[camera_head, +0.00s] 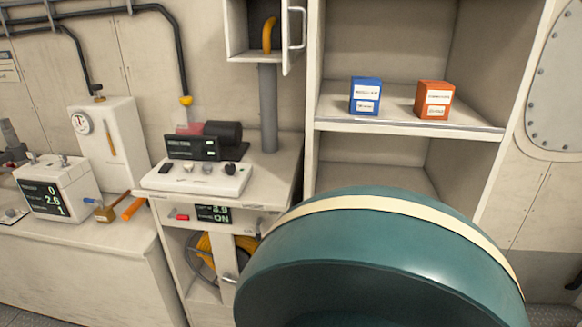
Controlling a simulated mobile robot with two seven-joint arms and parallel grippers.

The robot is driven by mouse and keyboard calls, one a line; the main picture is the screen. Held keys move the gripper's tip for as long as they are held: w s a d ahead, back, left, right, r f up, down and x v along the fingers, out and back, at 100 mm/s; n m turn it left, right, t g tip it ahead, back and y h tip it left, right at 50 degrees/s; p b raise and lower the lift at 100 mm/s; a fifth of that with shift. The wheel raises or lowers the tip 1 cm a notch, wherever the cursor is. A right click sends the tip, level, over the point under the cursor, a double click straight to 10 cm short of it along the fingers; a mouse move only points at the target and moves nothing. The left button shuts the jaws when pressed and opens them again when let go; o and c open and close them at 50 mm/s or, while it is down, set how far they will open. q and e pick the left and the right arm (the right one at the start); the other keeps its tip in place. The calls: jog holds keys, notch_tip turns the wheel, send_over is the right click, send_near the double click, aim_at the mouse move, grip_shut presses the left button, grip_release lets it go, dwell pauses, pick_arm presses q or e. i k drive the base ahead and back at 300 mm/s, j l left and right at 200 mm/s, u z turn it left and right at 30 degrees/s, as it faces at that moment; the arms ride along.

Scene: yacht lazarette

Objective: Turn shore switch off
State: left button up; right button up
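A small red switch (181,217) sits on the front face of the middle cabinet, under the counter edge. Beside it is a small dark display (213,214) whose lower line reads ON. No label that I can read names the shore switch, so I cannot tell for certain that this red one is it. Above, a sloped white console (197,179) carries several knobs and a dark screen (192,147). Neither of my grippers is in view.
A large teal rounded shape with a cream band fills the lower right foreground and hides what is behind. A white device with a display (57,188) stands on the left counter. Blue (366,96) and orange (434,99) boxes stand on the right shelf.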

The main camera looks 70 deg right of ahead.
aim_at(257, 234)
jog(key=k+z, duration=0.1)
jog(key=z, duration=1.95)
jog(key=i+l+z, duration=0.2)
jog(key=l, duration=0.2)
jog(key=i+l+z, duration=0.2)
jog(key=l, duration=0.2)
